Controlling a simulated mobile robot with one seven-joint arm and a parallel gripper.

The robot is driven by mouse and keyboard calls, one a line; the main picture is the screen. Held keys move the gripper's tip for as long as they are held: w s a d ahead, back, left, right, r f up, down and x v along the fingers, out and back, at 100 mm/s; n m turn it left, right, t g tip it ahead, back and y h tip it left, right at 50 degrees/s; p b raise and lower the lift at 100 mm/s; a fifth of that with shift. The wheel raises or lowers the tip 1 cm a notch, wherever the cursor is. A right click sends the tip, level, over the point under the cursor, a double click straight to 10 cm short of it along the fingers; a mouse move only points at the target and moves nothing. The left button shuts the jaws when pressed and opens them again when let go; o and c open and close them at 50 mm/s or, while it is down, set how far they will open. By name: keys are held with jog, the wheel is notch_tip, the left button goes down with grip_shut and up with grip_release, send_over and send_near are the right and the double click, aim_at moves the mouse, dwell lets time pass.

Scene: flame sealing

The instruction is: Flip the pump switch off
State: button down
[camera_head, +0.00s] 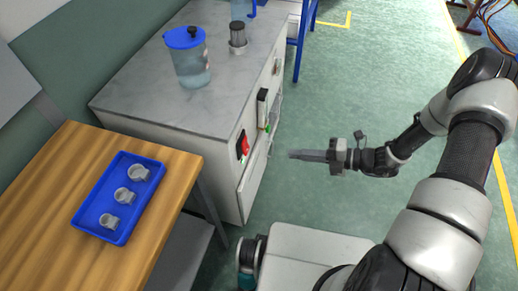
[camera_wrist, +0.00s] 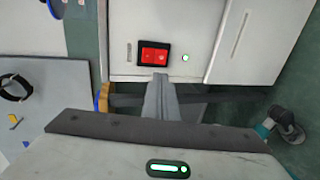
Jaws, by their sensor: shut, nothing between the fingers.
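The red pump switch (camera_wrist: 154,55) sits in a black frame on the white cabinet front (camera_wrist: 200,20). It also shows in the head view (camera_head: 243,146). A small green light (camera_wrist: 185,58) glows just right of the switch in the wrist view. I cannot tell which side of the rocker is pressed. My gripper (camera_head: 292,154) is shut and empty. It points at the cabinet front, with a gap between its tips and the switch in the head view.
A grey countertop (camera_head: 140,95) holds a blue-lidded jar (camera_head: 190,62) and a dark-topped cylinder (camera_head: 237,38). A wooden table (camera_head: 60,190) at left bears a blue tray (camera_head: 98,228) with three grey parts. Green floor right of the cabinet is open.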

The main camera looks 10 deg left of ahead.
aim_at(247, 150)
jog(key=b+x, duration=0.1)
jog(key=x, duration=1.3)
jog(key=shift+b, duration=0.4)
